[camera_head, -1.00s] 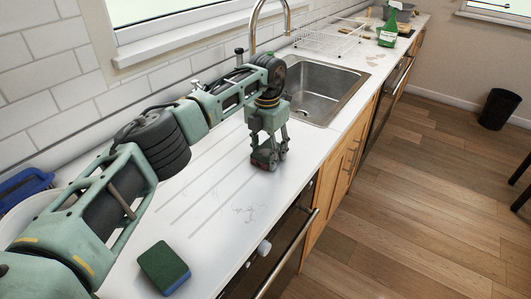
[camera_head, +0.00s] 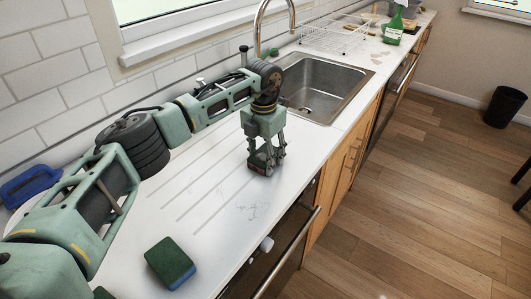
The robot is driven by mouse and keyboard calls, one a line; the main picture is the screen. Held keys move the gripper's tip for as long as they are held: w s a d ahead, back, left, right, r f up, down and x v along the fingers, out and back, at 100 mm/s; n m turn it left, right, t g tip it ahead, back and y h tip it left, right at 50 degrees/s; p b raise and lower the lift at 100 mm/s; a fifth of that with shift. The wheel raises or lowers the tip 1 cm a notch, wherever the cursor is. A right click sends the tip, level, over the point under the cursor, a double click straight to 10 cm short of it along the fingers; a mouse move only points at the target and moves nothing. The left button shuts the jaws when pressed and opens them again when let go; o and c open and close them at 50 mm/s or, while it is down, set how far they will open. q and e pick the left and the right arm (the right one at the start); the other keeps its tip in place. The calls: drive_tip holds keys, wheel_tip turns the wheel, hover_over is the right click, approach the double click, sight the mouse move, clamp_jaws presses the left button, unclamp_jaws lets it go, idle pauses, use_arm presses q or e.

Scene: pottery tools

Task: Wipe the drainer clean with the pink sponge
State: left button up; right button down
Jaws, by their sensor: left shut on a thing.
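The drainer (camera_head: 185,190) is the white, grooved worktop between the sink and the near end. Faint grey streaks or marks (camera_head: 252,208) show on its near right side. My left gripper (camera_head: 265,168) points down over the drainer's right part, close to the sink. It is shut on a small dark reddish block, apparently the pink sponge (camera_head: 259,168), which is low at the surface and mostly hidden by the fingers. I cannot tell whether it touches the drainer. My right gripper is not in view.
A green and blue sponge (camera_head: 170,261) lies at the near end. The steel sink (camera_head: 320,90) and tap (camera_head: 258,30) are beyond the gripper. A wire rack (camera_head: 335,38) and green bottle (camera_head: 393,32) stand farther back. A blue item (camera_head: 35,186) is at the left.

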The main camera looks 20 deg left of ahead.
use_arm(q)
drive_tip(key=shift+r+p, duration=2.55)
drive_tip(key=shift+r, duration=1.45)
